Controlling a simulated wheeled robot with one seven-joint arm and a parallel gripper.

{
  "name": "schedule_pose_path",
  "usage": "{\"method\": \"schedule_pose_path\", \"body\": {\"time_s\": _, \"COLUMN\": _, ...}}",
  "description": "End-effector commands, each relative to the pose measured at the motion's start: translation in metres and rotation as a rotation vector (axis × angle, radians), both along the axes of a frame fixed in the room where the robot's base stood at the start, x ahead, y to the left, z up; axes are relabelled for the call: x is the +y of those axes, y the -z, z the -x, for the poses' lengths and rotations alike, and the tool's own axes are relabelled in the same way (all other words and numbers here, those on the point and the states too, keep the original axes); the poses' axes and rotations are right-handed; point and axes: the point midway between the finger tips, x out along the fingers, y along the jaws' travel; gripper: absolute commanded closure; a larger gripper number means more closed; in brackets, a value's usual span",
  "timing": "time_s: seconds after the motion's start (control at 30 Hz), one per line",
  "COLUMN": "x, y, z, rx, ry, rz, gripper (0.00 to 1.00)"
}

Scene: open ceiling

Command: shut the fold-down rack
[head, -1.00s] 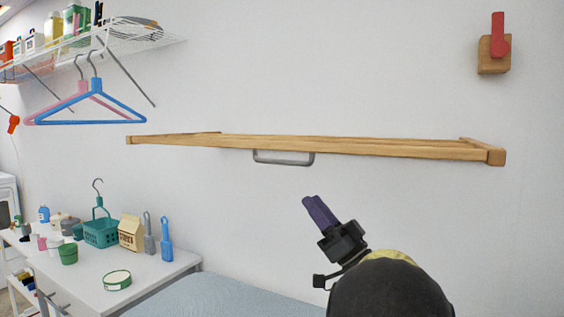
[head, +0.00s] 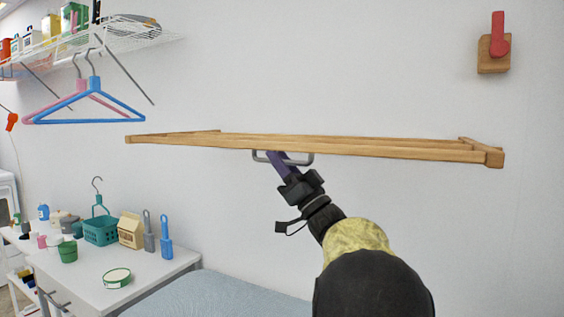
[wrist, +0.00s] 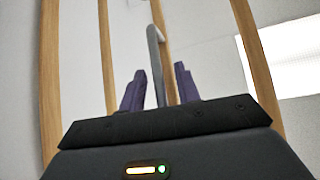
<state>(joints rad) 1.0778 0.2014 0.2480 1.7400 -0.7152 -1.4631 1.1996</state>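The fold-down rack (head: 400,147) is a wooden frame with slats. It stands out from the wall, folded down and about level. A grey metal handle (head: 303,160) hangs under its front bar. My gripper (head: 277,157) is at the left part of the handle, just below the rack, with purple fingers. In the wrist view the grey handle (wrist: 155,60) runs between the two fingers (wrist: 160,88), which stand apart with gaps beside the bar. The rack's wooden bars (wrist: 107,60) show behind them. The fingertips are partly hidden by the rack's front bar in the head view.
A blue hanger (head: 90,105) and a pink one hang from a wire shelf (head: 125,38) at left. A white cabinet (head: 155,272) with a teal basket (head: 101,231) stands lower left. A red lever on a wood block (head: 498,40) is on the wall at upper right.

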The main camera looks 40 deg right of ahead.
Motion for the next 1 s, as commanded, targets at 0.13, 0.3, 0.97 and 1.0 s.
{"method": "schedule_pose_path", "body": {"time_s": 0.13, "x": 0.000, "y": 0.000, "z": 0.000, "rx": 0.000, "ry": 0.000, "rz": 0.000, "gripper": 0.77}}
{"method": "schedule_pose_path", "body": {"time_s": 0.3, "x": 0.000, "y": 0.000, "z": 0.001, "rx": 0.000, "ry": 0.001, "rz": 0.001, "gripper": 1.00}}
{"method": "schedule_pose_path", "body": {"time_s": 0.97, "x": 0.003, "y": -0.022, "z": 0.002, "rx": 0.025, "ry": 0.002, "rz": -0.062, "gripper": 1.00}}
{"method": "schedule_pose_path", "body": {"time_s": 1.0, "x": 0.003, "y": -0.026, "z": 0.003, "rx": 0.029, "ry": 0.002, "rz": -0.075, "gripper": 1.00}}
